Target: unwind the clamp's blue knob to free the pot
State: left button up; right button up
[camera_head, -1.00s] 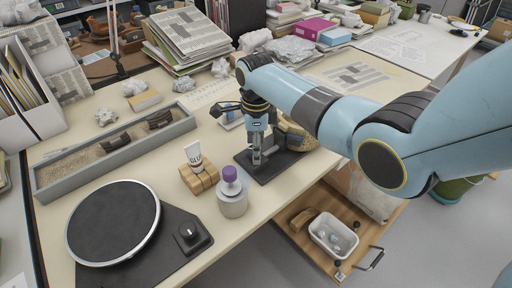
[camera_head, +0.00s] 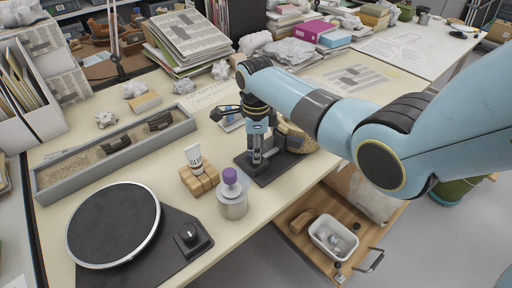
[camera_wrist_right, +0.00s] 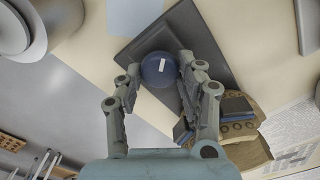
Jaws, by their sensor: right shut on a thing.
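The blue knob (camera_wrist_right: 160,69) is round with a white mark on top and sits between the fingers of my right gripper (camera_wrist_right: 156,80) in the wrist view. The gripper is shut on it. In the head view my right gripper (camera_head: 257,155) points down over the clamp's dark base plate (camera_head: 272,176) and hides the knob. The plate also shows in the wrist view (camera_wrist_right: 155,30). The tan pot (camera_head: 300,141) is beside the gripper, partly behind my arm. In the wrist view the pot (camera_wrist_right: 246,153) is at lower right, next to a dark clamp pad (camera_wrist_right: 238,106). My left gripper is not in view.
A purple-capped bottle (camera_head: 232,196) and a glue tube (camera_head: 194,158) on a wooden block (camera_head: 199,181) stand left of the clamp. A turntable (camera_head: 113,224) and a sand tray (camera_head: 110,157) lie farther left. An open drawer (camera_head: 297,238) holds a white tub (camera_head: 333,238).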

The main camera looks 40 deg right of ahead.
jog(key=shift+r+n+p, duration=0.15)
jog(key=shift+n+p, duration=0.7)
jog(key=shift+n, duration=0.35)
jog(key=n+p, duration=0.1)
jog(key=n, duration=0.1)
jog(key=shift+w+n, duration=0.1)
jog(key=shift+n, duration=0.3)
jog(key=n+p, duration=0.1)
jog(key=n, duration=0.2)
jog(key=shift+n, duration=0.3)
jog(key=n+p, duration=0.1)
jog(key=n, duration=0.2)
jog(key=shift+w+n, duration=0.1)
jog(key=shift+n, duration=0.2)
jog(key=n+p, duration=0.1)
jog(key=n, duration=0.3)
jog(key=shift+w+n, duration=0.1)
jog(key=shift+n, duration=0.2)
jog(key=n, duration=0.3)
jog(key=shift+a+n, duration=0.1)
jog(key=shift+n, duration=0.2)
jog(key=n, duration=0.3)
jog(key=shift+n, duration=0.3)
jog(key=shift+a+n+p, duration=0.1)
jog(key=shift+n+p, duration=0.25)
jog(key=shift+n, duration=1.45)
